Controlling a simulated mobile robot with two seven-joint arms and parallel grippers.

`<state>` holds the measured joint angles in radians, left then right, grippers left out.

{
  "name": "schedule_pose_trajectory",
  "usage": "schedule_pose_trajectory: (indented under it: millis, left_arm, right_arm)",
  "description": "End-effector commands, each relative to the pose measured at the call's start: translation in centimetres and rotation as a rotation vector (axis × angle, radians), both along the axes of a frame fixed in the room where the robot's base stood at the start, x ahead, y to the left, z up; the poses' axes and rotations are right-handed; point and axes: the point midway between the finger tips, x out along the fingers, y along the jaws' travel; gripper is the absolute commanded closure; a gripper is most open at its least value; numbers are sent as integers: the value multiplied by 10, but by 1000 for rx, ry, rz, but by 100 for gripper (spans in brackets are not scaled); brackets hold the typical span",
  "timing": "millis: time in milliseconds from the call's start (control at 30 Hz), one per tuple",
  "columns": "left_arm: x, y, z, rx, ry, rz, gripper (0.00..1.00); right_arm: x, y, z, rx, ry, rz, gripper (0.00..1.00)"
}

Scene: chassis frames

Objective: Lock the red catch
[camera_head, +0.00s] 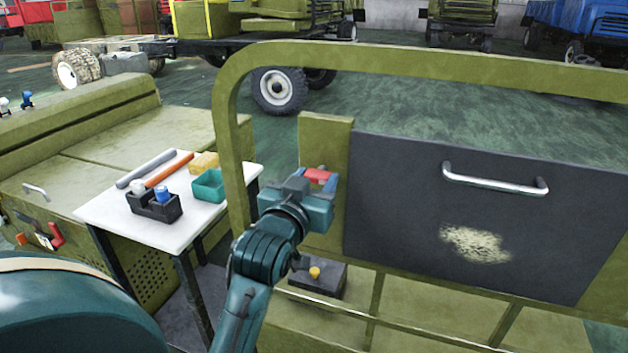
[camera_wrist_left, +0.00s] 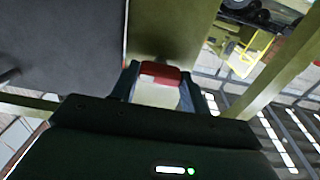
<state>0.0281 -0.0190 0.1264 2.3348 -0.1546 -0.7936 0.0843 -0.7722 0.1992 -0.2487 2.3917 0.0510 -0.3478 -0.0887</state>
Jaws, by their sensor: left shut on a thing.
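The red catch (camera_head: 316,175) sits on the olive post just left of the dark grey panel (camera_head: 400,210). My left gripper (camera_head: 318,180) is at the catch, with its fingers on either side of it. In the left wrist view the red catch (camera_wrist_left: 160,72) lies between the two fingertips of the left gripper (camera_wrist_left: 158,80), which is shut on it. The gripper body hides the lower part of the catch's mount in the head view. My right gripper is in neither view.
An olive tubular frame (camera_head: 400,54) arches above the panel, which has a metal handle (camera_head: 495,180). A dark box with a yellow knob (camera_head: 315,272) lies below the gripper. A white table (camera_head: 100,212) with tools, a teal bin (camera_head: 208,186) and bottles stands at left.

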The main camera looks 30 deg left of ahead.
Motion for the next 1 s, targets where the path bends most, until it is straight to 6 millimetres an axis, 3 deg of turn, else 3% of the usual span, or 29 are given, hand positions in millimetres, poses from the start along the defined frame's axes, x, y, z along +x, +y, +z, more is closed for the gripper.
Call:
schedule_pose_trajectory:
  millis: [367, 600, 1000]
  left_arm:
    - [1, 0, 5, 144, 36, -1, 77]
    - [1, -1, 6, 348, 85, -2, 77]
    - [1, -1, 6, 718, 171, -1, 77]
  right_arm:
    - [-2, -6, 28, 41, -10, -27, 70]
    - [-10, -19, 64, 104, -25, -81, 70]
    - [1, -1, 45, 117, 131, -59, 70]
